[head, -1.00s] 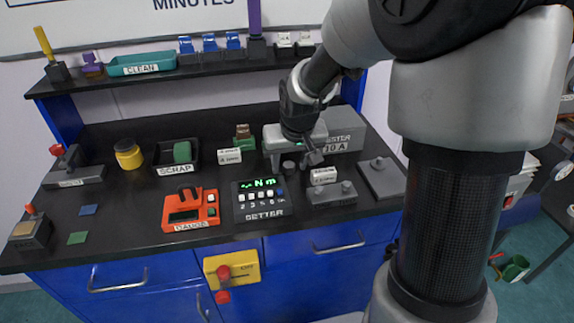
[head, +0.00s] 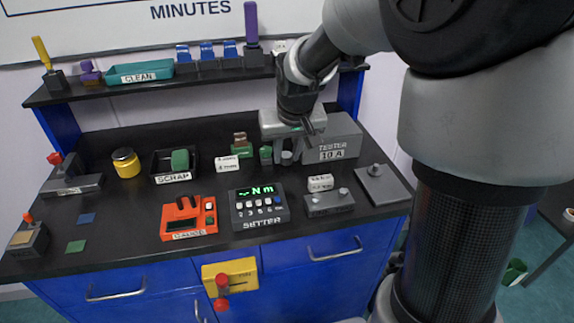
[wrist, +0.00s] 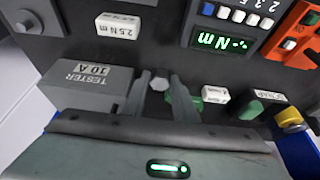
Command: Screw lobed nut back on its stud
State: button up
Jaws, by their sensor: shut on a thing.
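A grey plate (head: 393,191) with a short round post (head: 376,170) lies at the right of the worktop; I cannot tell whether this post is the stud. Its corner shows in the wrist view (wrist: 45,12).
The setter (head: 258,208) with a lit green display, an orange gauge (head: 188,218) and a grey block (head: 330,205) with two knobs stand at the front. White label blocks (head: 320,183) stand nearby. A black scrap tray (head: 157,165) is further left. The shelf runs behind.

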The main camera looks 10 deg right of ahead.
aim_at(285, 152)
notch_tip(285, 152, up, 3)
jog(key=shift+r, duration=0.1)
jog(key=s+d+m+h+p, duration=0.1)
jog(key=s+d+m+p, duration=0.1)
jog(key=d, duration=0.9)
jog(key=s+d+m+h+p, duration=0.1)
jog(key=s+d+m+p, duration=0.1)
jog(key=d+m+p, duration=0.2)
jog(key=d+p, duration=0.3)
jog(key=d, duration=0.4)
jog(key=shift+d+r+g, duration=0.15)
jog(key=shift+d+g, duration=0.15)
jog(key=shift+f+b, duration=1.85)
jog(key=shift+f, duration=0.35)
jog(key=shift+f+b, duration=0.1)
jog(key=shift+b, duration=0.25)
